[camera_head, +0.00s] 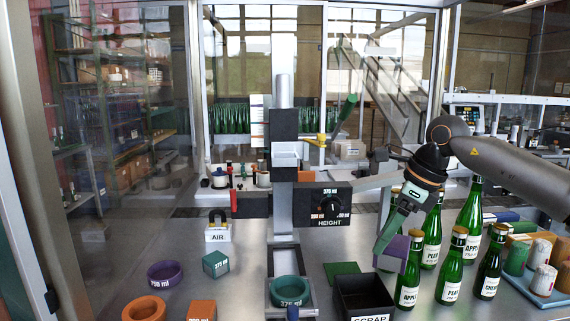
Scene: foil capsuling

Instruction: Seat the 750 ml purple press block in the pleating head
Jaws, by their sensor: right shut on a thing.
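The purple press block (392,255) is held by my right gripper (394,238) at the right of the camera_head view, above and just right of the black scrap bin. The gripper points down and is shut on the block's upper part. The block's label is not readable from here. The pleating head (285,150) is on the central column, left of and higher than the block; a pale, open-looking socket shows in its dark housing. Block and head are well apart. My left gripper is not in view.
A teal 375 ml ring (289,291) sits at the column's foot. The scrap bin (365,295) is beside it. A height dial (331,201) juts right of the column. Several green bottles (450,262) stand at right. A purple ring (165,274) and teal block (215,264) lie left.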

